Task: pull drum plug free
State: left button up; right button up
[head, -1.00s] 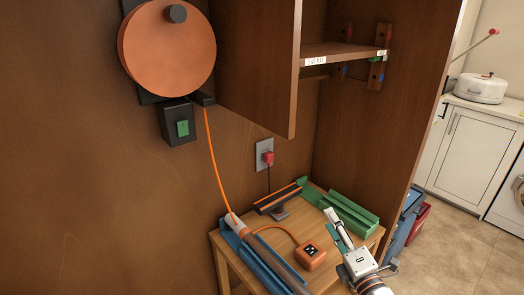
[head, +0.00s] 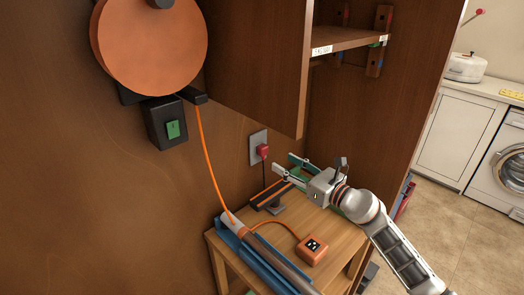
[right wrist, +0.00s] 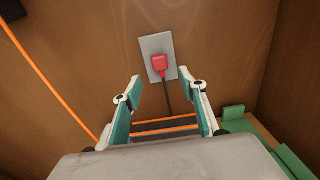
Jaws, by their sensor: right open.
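A red plug (head: 263,150) sits in a grey wall outlet plate (head: 254,140), with a dark cord hanging down from it. In the right wrist view the plug (right wrist: 162,63) is seated against the plate (right wrist: 150,48), straight ahead and slightly beyond the fingertips. My right gripper (head: 282,164) is open and empty, pointing at the outlet from the right; its fingers (right wrist: 162,84) are spread on both sides, apart from the plug. The orange drum (head: 150,42) hangs on the wall at upper left, its orange cable running down to the table. My left gripper is not in view.
The wooden table (head: 325,228) below holds an orange socket box (head: 312,250), blue rails (head: 262,262) with a tube, and a dark bar with an orange stripe (head: 272,196). A cabinet shelf (head: 345,44) overhangs above the outlet, and a wooden panel stands at right.

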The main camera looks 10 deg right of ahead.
aim_at(266, 152)
jog(key=b+x, duration=0.2)
jog(key=x, duration=0.5)
jog(key=shift+w, duration=0.2)
jog(key=shift+x, duration=0.85)
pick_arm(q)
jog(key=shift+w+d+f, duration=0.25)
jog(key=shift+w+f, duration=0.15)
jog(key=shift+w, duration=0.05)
pick_arm(e)
jog(key=shift+a, duration=0.1)
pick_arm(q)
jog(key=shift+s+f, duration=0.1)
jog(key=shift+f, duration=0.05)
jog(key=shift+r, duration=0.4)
